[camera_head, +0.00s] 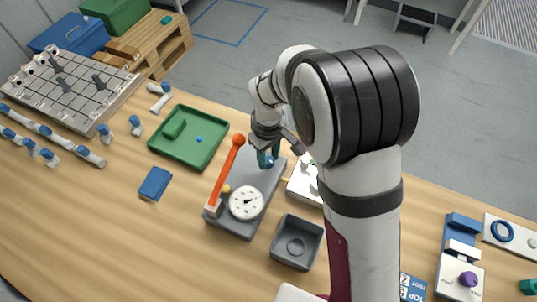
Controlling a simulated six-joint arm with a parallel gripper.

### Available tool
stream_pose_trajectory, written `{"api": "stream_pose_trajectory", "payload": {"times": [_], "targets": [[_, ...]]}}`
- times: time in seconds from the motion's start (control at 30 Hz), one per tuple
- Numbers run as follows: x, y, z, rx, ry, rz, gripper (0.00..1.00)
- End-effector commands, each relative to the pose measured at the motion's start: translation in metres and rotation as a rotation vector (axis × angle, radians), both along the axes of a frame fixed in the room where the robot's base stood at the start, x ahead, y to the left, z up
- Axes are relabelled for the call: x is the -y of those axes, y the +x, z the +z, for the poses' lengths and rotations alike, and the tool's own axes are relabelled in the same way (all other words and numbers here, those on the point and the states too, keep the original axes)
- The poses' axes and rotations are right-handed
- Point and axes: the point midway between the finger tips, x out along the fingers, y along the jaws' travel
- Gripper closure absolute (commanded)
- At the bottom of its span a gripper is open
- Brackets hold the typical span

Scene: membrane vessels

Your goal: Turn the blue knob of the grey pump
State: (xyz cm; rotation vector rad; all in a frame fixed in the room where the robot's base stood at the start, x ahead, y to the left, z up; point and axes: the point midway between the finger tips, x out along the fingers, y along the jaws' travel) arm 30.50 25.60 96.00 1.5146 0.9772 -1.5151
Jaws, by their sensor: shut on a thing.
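The grey pump (240,227) stands on the wooden table near the middle of the head view. It has a white dial gauge (246,203) and an orange lever (225,178) that slants up to an orange ball. The blue knob (269,162) sits at the pump's far end. My gripper (266,158) points down over that end, with its green-tipped fingers shut on the knob. The fingers and wrist hide part of the knob.
A green tray (205,151) with small items lies left of the pump. An open grey box (313,246) stands to its right. A blue block (155,183) lies at the left. White-and-blue fittings (90,156) and a gridded board (50,106) lie farther left.

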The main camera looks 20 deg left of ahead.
Motion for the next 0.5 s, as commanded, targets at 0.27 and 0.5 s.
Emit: {"api": "stream_pose_trajectory", "payload": {"times": [0.27,0.5], "targets": [[0.0000,0.0002,0.0008,0.000,0.001,0.156,1.00],[0.0000,0.0002,0.0009,0.000,0.001,0.225,1.00]]}}
